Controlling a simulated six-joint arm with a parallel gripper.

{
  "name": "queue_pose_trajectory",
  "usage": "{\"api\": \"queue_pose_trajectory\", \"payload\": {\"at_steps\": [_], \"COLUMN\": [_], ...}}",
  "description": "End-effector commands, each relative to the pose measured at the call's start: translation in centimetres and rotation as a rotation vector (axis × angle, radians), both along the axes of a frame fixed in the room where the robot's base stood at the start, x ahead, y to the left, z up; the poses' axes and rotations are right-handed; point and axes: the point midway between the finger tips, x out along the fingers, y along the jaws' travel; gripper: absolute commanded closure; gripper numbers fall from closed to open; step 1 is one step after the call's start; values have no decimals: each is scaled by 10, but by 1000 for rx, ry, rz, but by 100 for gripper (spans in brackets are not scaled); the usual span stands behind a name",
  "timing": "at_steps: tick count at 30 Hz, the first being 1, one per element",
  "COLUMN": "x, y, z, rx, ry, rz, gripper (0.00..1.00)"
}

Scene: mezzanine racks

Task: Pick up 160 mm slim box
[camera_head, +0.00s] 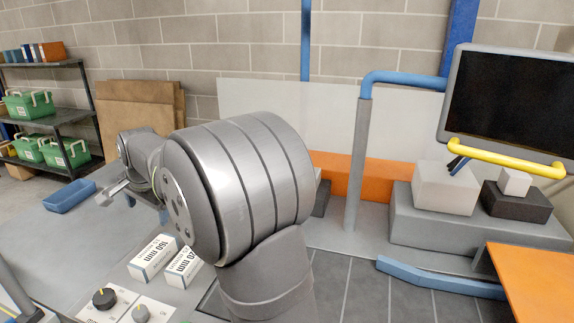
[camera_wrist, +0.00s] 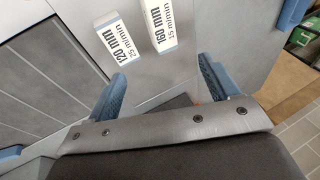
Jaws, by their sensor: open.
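The 160 mm slim box (camera_head: 155,257) is a small white box with black print on the grey worktop. It also shows in the wrist view (camera_wrist: 163,32), upper middle, beyond the fingertips and roughly between their lines. A similar white 120 mm box (camera_head: 184,267) lies beside it; in the wrist view it is to the left (camera_wrist: 122,38). My gripper (camera_wrist: 161,70) has its two blue fingers wide apart with nothing between them. In the head view my arm's large grey joint hides part of the worktop, and the gripper shows only partly at the left.
A blue tray (camera_head: 70,196) is on the worktop at left. A panel with knobs (camera_head: 123,305) is at the front. A grey post (camera_head: 360,160) and a monitor (camera_head: 508,100) stand at right. A shelf with green crates (camera_head: 30,105) is at the far left.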

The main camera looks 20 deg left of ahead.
Motion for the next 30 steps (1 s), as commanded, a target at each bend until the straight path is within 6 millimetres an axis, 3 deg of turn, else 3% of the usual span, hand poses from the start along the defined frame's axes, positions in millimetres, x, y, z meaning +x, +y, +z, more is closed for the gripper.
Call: {"api": "queue_pose_trajectory", "payload": {"at_steps": [8, 21, 30], "x": [-1, -12, -8], "y": [4, 81, 92], "z": [-3, -58, -82], "rx": [-14, -310, -357], "ry": [-2, -147, -189], "rz": [2, -42, -70], "gripper": [20, 20, 20]}}
